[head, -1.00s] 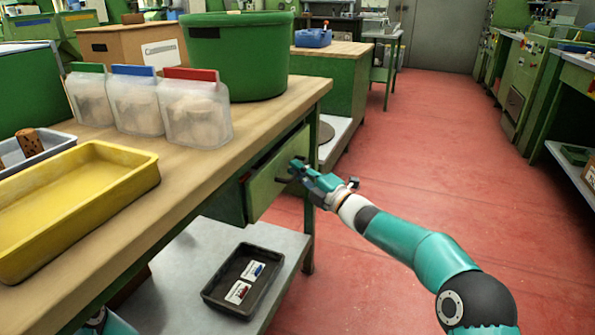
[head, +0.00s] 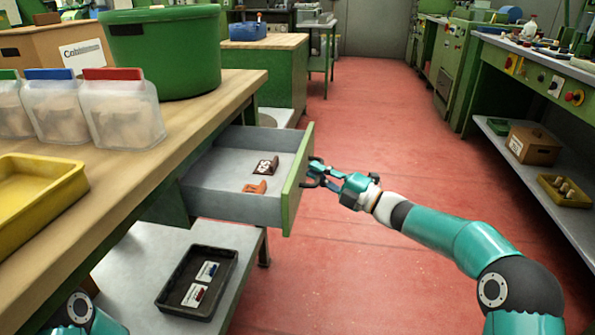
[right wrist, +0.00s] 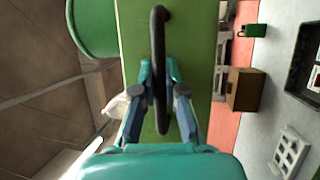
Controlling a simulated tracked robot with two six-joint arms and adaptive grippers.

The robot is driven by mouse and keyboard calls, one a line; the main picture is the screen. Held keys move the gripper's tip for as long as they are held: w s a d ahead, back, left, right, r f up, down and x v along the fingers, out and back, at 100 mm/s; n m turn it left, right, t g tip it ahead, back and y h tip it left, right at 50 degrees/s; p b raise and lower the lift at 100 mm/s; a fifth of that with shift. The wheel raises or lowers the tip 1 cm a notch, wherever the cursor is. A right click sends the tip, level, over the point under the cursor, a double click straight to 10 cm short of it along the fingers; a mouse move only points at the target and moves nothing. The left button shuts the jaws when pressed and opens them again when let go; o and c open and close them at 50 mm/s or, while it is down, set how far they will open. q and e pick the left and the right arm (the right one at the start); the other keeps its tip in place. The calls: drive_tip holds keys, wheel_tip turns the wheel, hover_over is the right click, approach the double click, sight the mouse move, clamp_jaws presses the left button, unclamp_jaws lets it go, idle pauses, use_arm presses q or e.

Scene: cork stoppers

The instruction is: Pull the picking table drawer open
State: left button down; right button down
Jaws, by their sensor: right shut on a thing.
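The picking table drawer (head: 225,205) stands well out from under the wooden table top in the head view. It is grey inside with a green front panel (head: 297,178). Inside lie a dark brown tag (head: 264,166) and an orange piece (head: 256,187). My right gripper (head: 318,174) is at the outer face of the front, shut on the dark handle. In the right wrist view the black bar handle (right wrist: 160,70) runs between the two fingers (right wrist: 160,105), against the green front. My left gripper is out of view; only part of my left arm shows at the bottom left.
The table top (head: 190,120) holds a green tub (head: 165,55), a yellow tray (head: 40,195) and clear bags with coloured tops. A black tray (head: 197,282) lies on the lower shelf. The red floor right of the drawer is clear up to the right bench.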

drive_tip(key=shift+s+d+f, duration=0.1)
drive_tip(key=shift+d+f, duration=0.15)
drive_tip(key=shift+d, duration=0.5)
drive_tip(key=c, duration=1.2)
unclamp_jaws()
drive_tip(key=shift+r, duration=0.1)
drive_tip(key=v, duration=1.2)
